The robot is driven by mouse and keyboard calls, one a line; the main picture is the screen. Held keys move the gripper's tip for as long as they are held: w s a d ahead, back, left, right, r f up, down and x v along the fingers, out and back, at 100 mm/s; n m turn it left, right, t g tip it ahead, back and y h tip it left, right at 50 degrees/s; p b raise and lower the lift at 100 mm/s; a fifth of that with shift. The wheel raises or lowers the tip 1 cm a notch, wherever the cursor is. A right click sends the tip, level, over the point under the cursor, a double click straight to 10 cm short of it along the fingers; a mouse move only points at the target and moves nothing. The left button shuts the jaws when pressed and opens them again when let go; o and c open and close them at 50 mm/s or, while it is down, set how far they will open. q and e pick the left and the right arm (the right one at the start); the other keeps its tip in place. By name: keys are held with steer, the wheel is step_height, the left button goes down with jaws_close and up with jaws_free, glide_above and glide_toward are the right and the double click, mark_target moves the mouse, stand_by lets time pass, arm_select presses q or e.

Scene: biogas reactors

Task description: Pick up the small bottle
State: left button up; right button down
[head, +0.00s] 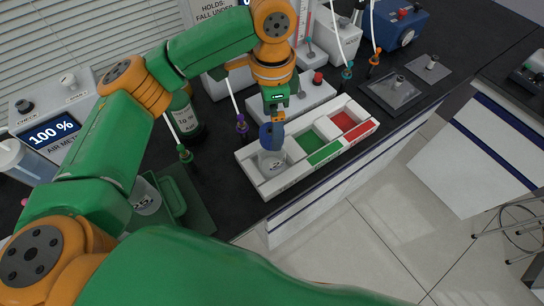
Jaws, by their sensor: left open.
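My left gripper (274,108) is over the left end of a white sorting tray (251,178), pointing down, with its fingertips close together in the picture. A small clear bottle (271,164) with a printed label stands in the tray's left compartment. A round blue part (271,136), which looks like its cap, shows just under the fingertips. I cannot tell whether the fingers touch it. A similar clear container (145,197) sits on a green tray (193,212) at the left, partly hidden by my left arm. My right gripper is not in view.
The white tray also has green (313,141) and red (343,121) compartments. A dark green bottle (184,115) stands left of the gripper. Cables with coloured plugs cross the black bench. A display box (54,125) reads 100 %.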

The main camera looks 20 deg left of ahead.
mark_target(272, 153)
arm_select(q)
steer(key=shift+f+b, duration=0.4)
steer(key=shift+f, duration=0.6)
steer(key=shift+w+f, duration=0.15)
steer(key=shift+f, duration=0.25)
step_height(272, 153, down, 6)
steer(key=shift+a+r+p, duration=0.15)
steer(key=shift+r+p, duration=0.1)
steer(key=shift+p, duration=0.75)
steer(key=shift+f, duration=0.25)
steer(key=shift+w, duration=0.1)
steer(key=c, duration=1.3)
